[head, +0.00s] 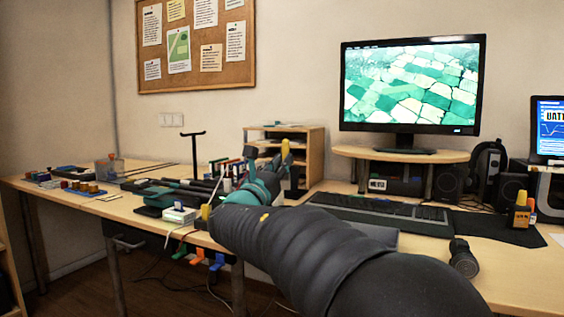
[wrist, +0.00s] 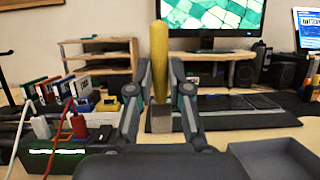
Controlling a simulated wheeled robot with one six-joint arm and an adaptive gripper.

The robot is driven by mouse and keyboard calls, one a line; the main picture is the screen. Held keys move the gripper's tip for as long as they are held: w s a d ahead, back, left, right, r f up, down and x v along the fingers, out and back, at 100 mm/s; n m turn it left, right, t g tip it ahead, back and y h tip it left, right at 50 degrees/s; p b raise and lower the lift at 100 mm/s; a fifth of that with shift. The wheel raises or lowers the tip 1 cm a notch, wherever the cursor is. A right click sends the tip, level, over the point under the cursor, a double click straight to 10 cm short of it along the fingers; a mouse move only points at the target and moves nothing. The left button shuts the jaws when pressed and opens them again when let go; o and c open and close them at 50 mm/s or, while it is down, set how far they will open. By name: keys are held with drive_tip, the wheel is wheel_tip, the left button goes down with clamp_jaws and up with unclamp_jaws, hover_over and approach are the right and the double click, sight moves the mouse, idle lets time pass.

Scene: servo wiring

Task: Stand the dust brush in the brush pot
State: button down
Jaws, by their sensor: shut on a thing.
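My gripper (wrist: 159,82) is shut on the dust brush (wrist: 159,50), a yellow handle held upright between the two fingers. A grey block-like end (wrist: 160,120) shows below the handle. In the head view, the brush's yellow tip (head: 286,147) rises above my gripper (head: 272,170), over the desk in front of the wooden shelf. My forearm hides part of the desk there.
A power strip with plugs (wrist: 72,130) and several coloured boxes stand left of my gripper. A grey tray (wrist: 275,160) lies at lower right. The keyboard (head: 385,212) and monitor (head: 410,85) are to the right. A black cylinder (head: 463,258) is near the front.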

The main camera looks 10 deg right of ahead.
sight(284, 181)
drive_tip(key=shift+f+b, duration=1.9)
drive_tip(key=shift+f, duration=0.9)
drive_tip(key=shift+f+b, duration=0.3)
drive_tip(key=shift+f, duration=1.65)
drive_tip(key=c, duration=1)
unclamp_jaws()
drive_tip(key=v, duration=1.2)
